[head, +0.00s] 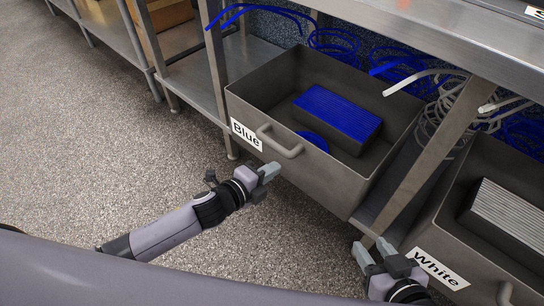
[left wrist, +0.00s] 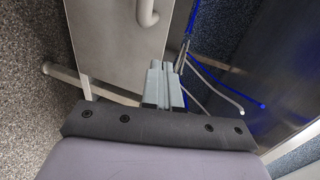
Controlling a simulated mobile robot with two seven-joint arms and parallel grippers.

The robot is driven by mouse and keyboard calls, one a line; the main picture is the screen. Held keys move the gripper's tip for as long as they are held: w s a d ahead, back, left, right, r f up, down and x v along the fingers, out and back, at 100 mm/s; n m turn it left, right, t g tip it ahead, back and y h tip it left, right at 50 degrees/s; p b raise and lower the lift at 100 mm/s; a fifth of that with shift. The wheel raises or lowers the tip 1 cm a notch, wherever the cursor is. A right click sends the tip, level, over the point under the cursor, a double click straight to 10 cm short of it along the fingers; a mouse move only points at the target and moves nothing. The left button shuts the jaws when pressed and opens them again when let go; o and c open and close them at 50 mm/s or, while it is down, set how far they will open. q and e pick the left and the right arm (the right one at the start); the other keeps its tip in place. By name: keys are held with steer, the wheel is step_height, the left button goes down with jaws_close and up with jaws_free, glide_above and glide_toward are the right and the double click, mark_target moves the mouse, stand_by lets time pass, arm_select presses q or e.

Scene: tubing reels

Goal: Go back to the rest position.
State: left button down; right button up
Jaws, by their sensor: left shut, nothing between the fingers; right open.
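My left gripper (head: 268,172) is shut and empty, in front of the grey drawer labelled Blue (head: 330,185), just below its handle (head: 280,142). In the left wrist view the closed fingers (left wrist: 163,70) point towards the drawer front (left wrist: 115,45), and the handle (left wrist: 147,12) shows at the top. My right gripper (head: 373,252) is open and empty, low at the right, beside the White label (head: 439,268). I cannot tell from these views whether the left fingers touch the drawer.
A second drawer holds a white ribbed block (head: 510,212). Tubing (head: 335,42) hangs under the metal bench (head: 440,25). The floor (head: 90,150) at left is clear.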

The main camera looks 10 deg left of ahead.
arm_select(q)
steer(key=shift+s, duration=0.1)
